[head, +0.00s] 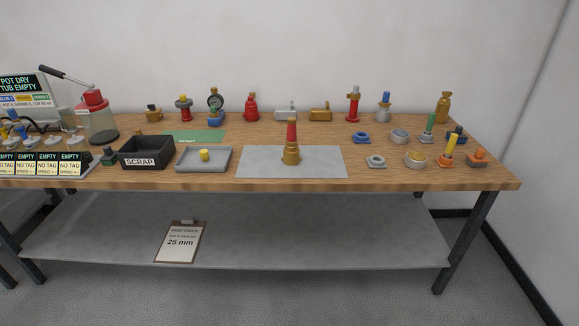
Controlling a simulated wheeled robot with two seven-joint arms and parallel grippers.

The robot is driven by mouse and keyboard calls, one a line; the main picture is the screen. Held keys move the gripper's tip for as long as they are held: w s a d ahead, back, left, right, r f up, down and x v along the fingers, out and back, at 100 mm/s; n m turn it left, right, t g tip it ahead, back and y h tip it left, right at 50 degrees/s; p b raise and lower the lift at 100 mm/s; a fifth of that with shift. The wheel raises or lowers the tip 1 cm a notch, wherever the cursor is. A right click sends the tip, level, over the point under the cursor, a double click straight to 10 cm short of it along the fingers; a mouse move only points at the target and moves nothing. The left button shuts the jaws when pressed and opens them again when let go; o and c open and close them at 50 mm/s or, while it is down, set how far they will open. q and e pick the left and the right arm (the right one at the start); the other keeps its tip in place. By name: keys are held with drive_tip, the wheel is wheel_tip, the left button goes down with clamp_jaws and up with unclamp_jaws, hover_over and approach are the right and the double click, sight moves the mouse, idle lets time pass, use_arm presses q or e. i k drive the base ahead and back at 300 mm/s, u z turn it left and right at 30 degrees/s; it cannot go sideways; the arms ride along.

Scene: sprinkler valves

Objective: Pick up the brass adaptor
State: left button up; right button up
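Several brass-coloured pieces are on the wooden workbench (215,173), and I cannot tell for sure which is the adaptor. A brass piece (291,155) stands upright on the grey mat, with a red tapered part (292,132) above it. A tall brass fitting (443,107) stands at the back right. A squat brass block (320,112) sits at the back, right of a silver one (286,110). A small brass valve (153,113) is at the back left. Neither of my grippers is in the head view.
The grey mat (325,165) is otherwise bare. Left of it are a grey tray (222,170) holding a yellow piece (204,155) and a black SCRAP box (139,162). Coloured fittings crowd the right end. A clipboard (180,242) is on the lower shelf (300,225).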

sight(291, 157)
drive_tip(key=u, duration=0.55)
drive_tip(key=i, duration=0.6)
drive_tip(key=u, duration=0.4)
